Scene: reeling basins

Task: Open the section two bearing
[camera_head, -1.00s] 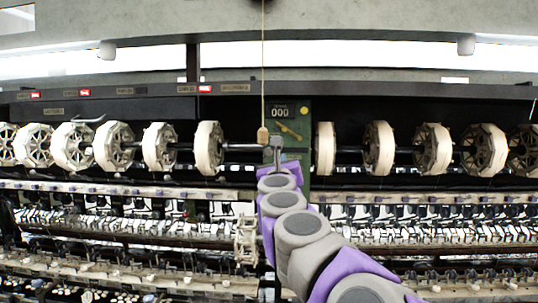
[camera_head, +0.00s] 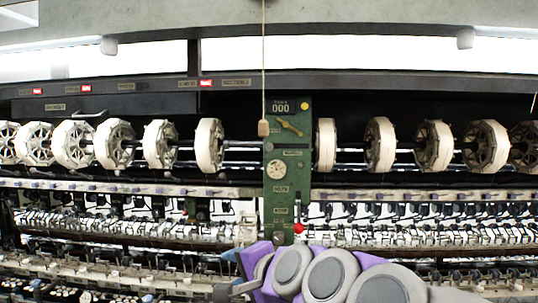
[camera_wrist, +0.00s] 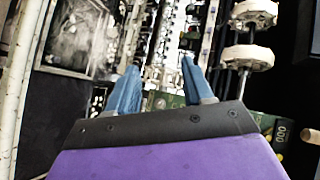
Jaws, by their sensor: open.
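A green control panel (camera_head: 282,205) stands mid-frame in the head view between two rows of cream reels. It carries a "000" counter (camera_head: 281,107), a brass lever (camera_head: 290,126), a pale dial (camera_head: 277,170) and a red knob (camera_head: 298,228). A dark shaft (camera_head: 240,145) runs between the left reel (camera_head: 208,146) and the panel. I cannot tell which part is the section two bearing. My gripper is low in the head view (camera_head: 228,275), below and left of the panel.
A cord with a wooden handle (camera_head: 263,128) hangs in front of the panel. Small label plates and red tags (camera_head: 205,83) line the dark beam above. More reels (camera_head: 380,145) stand to the right. Rows of machine parts (camera_head: 400,235) lie below.

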